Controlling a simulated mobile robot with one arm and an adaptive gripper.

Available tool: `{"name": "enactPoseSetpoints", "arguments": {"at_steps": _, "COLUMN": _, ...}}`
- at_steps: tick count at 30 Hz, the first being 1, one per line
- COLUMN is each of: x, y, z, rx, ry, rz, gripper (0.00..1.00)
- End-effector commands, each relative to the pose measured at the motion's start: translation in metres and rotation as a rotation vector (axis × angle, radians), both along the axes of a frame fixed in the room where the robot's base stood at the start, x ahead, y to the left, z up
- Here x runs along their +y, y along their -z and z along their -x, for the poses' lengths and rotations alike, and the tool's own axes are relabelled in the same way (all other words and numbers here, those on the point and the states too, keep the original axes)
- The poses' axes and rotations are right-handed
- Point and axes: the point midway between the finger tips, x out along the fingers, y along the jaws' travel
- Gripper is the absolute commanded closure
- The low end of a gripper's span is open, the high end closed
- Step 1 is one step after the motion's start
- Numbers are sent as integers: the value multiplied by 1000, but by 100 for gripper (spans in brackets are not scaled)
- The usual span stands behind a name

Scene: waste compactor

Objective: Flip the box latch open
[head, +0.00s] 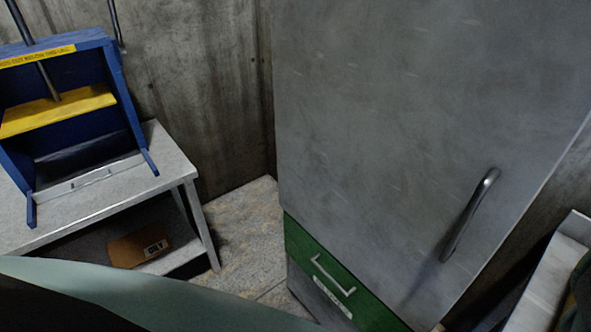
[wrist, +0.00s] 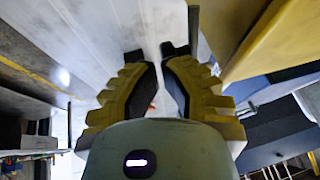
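A blue compactor box (head: 128,105) with a yellow plate (head: 60,108) inside stands on a grey table at the left of the head view. A light bar with a small handle (head: 92,178) lies across its low front; I cannot tell whether this is the latch. No other latch can be made out. My gripper (wrist: 155,53) shows in the wrist view with its two yellow-and-black fingers apart. Nothing is clearly held between them. A yellow panel (wrist: 262,45) is to its right in that view. The gripper does not show in the head view.
A brown box (head: 140,246) with a label sits on the shelf under the table (head: 110,197). A tall grey cabinet (head: 400,120) with a bar handle (head: 470,215) fills the right. A green drawer front (head: 310,258) is below it. Bare floor (head: 245,225) lies between.

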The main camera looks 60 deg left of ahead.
Motion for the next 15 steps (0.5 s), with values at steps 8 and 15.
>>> {"name": "enactPoseSetpoints", "arguments": {"at_steps": 8, "x": -8, "y": 8, "z": 0, "rx": 14, "ry": 4, "rz": -175, "gripper": 100}}
{"name": "enactPoseSetpoints", "arguments": {"at_steps": 15, "x": -10, "y": 14, "z": 0, "rx": 19, "ry": 1, "rz": -212, "gripper": 100}}
